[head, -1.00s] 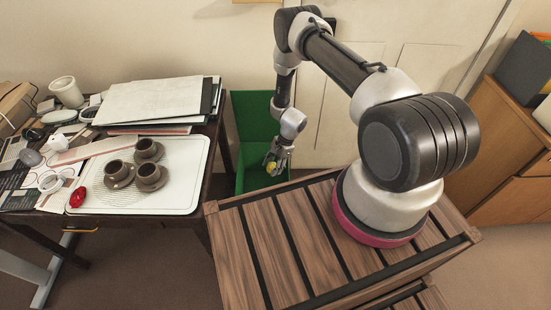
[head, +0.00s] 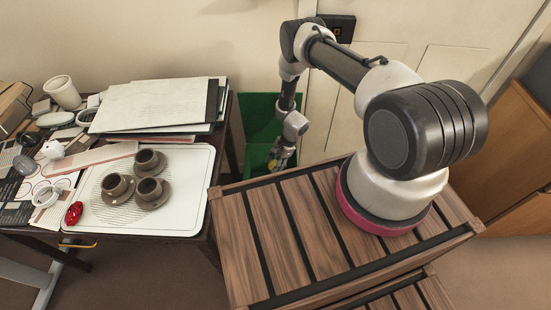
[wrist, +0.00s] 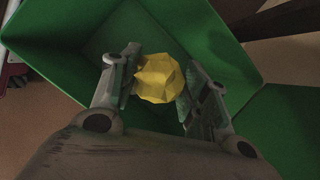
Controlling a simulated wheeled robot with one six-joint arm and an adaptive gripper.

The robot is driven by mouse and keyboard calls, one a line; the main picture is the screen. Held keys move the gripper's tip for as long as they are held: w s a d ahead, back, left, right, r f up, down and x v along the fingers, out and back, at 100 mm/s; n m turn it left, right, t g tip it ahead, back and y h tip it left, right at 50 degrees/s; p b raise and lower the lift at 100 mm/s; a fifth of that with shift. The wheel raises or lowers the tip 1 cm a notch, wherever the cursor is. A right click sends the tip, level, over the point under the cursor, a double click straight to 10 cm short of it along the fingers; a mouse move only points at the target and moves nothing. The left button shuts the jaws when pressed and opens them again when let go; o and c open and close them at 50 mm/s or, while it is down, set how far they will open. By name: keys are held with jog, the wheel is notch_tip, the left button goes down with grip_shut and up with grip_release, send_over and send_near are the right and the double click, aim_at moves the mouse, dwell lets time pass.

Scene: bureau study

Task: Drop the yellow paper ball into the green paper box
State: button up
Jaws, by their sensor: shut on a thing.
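The yellow paper ball (wrist: 158,78) is between the two fingers of my gripper (wrist: 155,90) in the wrist view. My gripper is shut on it. The green paper box (wrist: 62,38) is below, and its open inside shows behind the ball. In the head view my gripper (head: 280,160) hangs in front of the green box (head: 260,115), past the edge of the wooden platform. Only a small bit of the ball shows there. The lower part of the box is hidden by the platform and my gripper.
A dark desk stands left of the box, with a white tray (head: 195,205), several brown cups (head: 152,190) and a red object (head: 74,213) on it. Stacked boards (head: 150,105) lie near its right edge. A wooden cabinet (head: 510,150) stands far right.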

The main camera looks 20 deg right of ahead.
aim_at(275, 162)
jog(key=shift+f, duration=0.25)
jog(key=o, duration=0.7)
jog(key=shift+r, duration=0.1)
notch_tip(275, 162, up, 10)
jog(key=shift+f, duration=0.1)
dwell(0.3)
